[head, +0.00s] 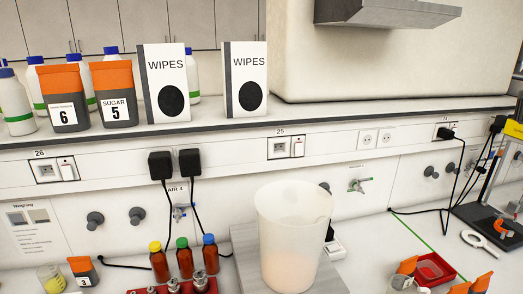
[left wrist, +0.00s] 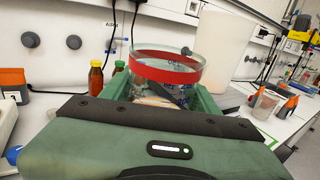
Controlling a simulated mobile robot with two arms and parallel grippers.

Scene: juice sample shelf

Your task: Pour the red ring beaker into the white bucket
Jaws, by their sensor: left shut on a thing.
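The white bucket (head: 292,235) is a tall, translucent, open-topped container on the bench in the head view, with a pale orange tint in its lower part. In the left wrist view the bucket (left wrist: 226,48) stands behind and to the right of the beaker. The red ring beaker (left wrist: 166,68) is clear glass with a red band near its rim. My left gripper (left wrist: 162,92) is shut on it, with green fingers at either side. The beaker's lower part is hidden by the gripper, and I cannot tell its contents. Neither gripper shows in the head view.
Brown bottles with coloured caps (head: 185,260) stand left of the bucket. A red tray (head: 433,268) and orange-topped containers (head: 480,284) lie to its right. A shelf (head: 240,125) with wipes boxes (head: 245,80) runs behind. Black cables hang from wall plugs (head: 175,163).

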